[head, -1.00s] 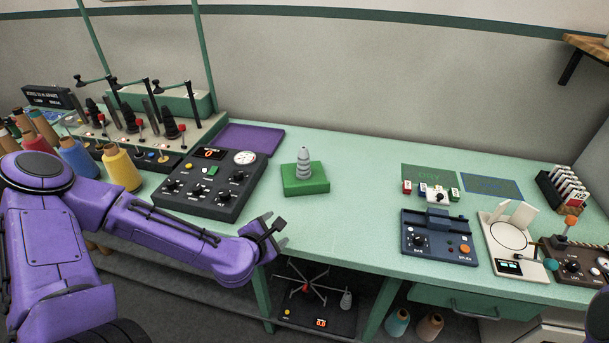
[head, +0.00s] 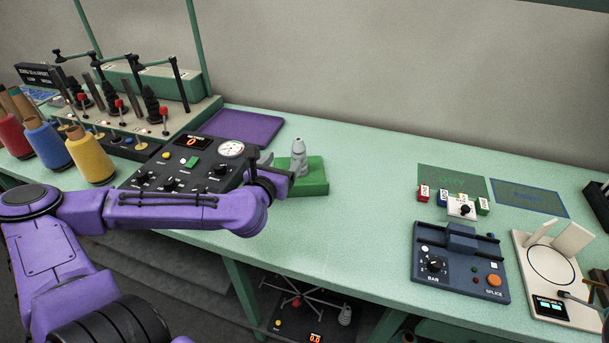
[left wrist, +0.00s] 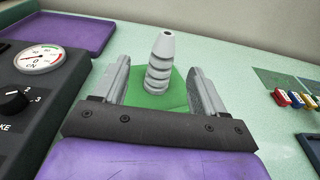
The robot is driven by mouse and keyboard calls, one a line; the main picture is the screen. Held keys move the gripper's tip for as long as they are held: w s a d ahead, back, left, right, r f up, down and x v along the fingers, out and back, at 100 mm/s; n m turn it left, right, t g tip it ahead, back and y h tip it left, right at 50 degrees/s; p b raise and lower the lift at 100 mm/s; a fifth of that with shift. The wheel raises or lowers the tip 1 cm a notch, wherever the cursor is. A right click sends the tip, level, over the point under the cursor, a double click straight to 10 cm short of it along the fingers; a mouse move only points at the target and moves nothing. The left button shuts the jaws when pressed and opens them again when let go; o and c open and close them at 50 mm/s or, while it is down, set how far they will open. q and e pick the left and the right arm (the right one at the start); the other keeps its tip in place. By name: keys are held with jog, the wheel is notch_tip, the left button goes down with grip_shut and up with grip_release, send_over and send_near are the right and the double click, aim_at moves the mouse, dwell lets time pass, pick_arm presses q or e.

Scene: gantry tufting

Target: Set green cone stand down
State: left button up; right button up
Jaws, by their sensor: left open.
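The green cone stand (head: 314,178) is a green block resting on the mint table, with a grey ribbed cone (head: 298,158) standing upright on it. My left gripper (head: 277,170) is at the stand's left side in the head view. In the left wrist view its fingers (left wrist: 160,85) are spread apart, one on each side of the cone, with gaps visible. Whether the fingers touch the block cannot be told. My right gripper is not in view.
A dark control box with a dial (head: 185,165) stands close left of the stand, with a purple tray (head: 240,127) behind it. Thread cones (head: 90,158) stand at far left. A blue splice device (head: 460,262) sits at right. The table between is clear.

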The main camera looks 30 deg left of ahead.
aim_at(296, 152)
pick_arm(q)
jog(key=shift+w+f+b, duration=0.15)
jog(key=shift+f+b, duration=0.15)
jog(key=shift+f, duration=0.35)
jog(key=shift+w+f, duration=0.15)
jog(key=shift+w, duration=0.15)
jog(key=shift+b+x, duration=0.6)
jog(key=shift+x, duration=0.4)
jog(key=shift+w+a+f, duration=0.1)
jog(key=shift+w+a, duration=0.05)
jog(key=shift+w, duration=0.15)
jog(key=shift+b+x, duration=0.35)
jog(key=shift+x, duration=0.6)
jog(key=shift+w+a, duration=0.1)
jog(key=shift+w, duration=0.2)
jog(key=x, duration=0.3)
jog(key=p+x, duration=0.1)
jog(key=shift+w+d, duration=0.3)
jog(key=shift+w, duration=0.45)
jog(key=shift+s+a, duration=0.1)
jog(key=c, duration=0.4)
grip_shut()
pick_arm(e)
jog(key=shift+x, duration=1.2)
